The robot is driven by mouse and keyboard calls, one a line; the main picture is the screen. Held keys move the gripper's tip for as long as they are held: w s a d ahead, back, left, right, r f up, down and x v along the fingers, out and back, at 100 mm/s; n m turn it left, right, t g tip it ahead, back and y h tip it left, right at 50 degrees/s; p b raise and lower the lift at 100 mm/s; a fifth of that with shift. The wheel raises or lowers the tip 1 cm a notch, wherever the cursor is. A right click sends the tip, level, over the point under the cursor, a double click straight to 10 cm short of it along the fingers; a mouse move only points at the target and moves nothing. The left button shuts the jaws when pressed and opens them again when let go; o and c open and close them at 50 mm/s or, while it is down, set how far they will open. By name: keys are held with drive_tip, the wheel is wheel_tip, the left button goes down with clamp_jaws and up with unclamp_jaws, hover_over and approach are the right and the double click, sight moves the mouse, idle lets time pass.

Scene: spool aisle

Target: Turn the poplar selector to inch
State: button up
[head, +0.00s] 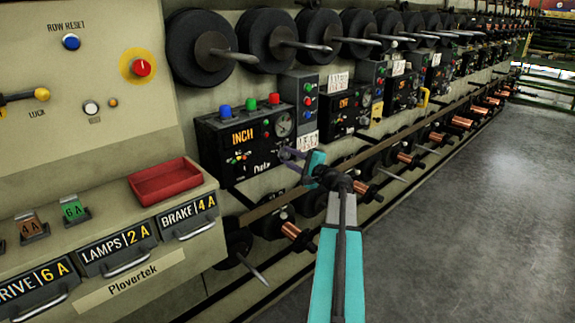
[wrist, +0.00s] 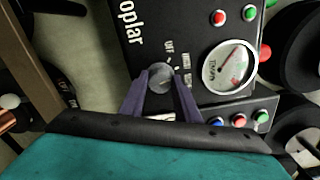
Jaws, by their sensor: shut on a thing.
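The black Poplar panel (head: 236,150) is on the machine left of my gripper. Its display (head: 243,136) reads INCH in orange. In the wrist view the panel's white name (wrist: 128,30) shows sideways, cut to "oplar". The round grey selector (wrist: 160,76) sits beside small white position marks, one reading OFF; its pointer direction is hard to make out. My gripper (wrist: 160,88) has its purple fingers on both sides of the selector, shut on it. In the head view my gripper (head: 291,155) is at the panel's right lower side, where it hides the selector.
A dial gauge (wrist: 229,67) and red and green buttons (wrist: 250,13) lie close to the fingers. Large black spools (head: 262,45) with long spindles jut out above. A rail (head: 275,207) and copper spools (head: 297,234) run below. The grey floor (head: 470,220) at right is clear.

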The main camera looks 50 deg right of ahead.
drive_tip(key=shift+w+d+r+n+b, duration=0.1)
drive_tip(key=shift+d+n+b, duration=0.05)
drive_tip(key=shift+n+b, duration=0.15)
idle(0.4)
drive_tip(key=o, duration=1)
drive_tip(key=shift+o, duration=0.2)
drive_tip(key=s+a, duration=0.1)
drive_tip(key=s, duration=1.2)
drive_tip(key=shift+s, duration=0.4)
drive_tip(key=shift+s, duration=0.1)
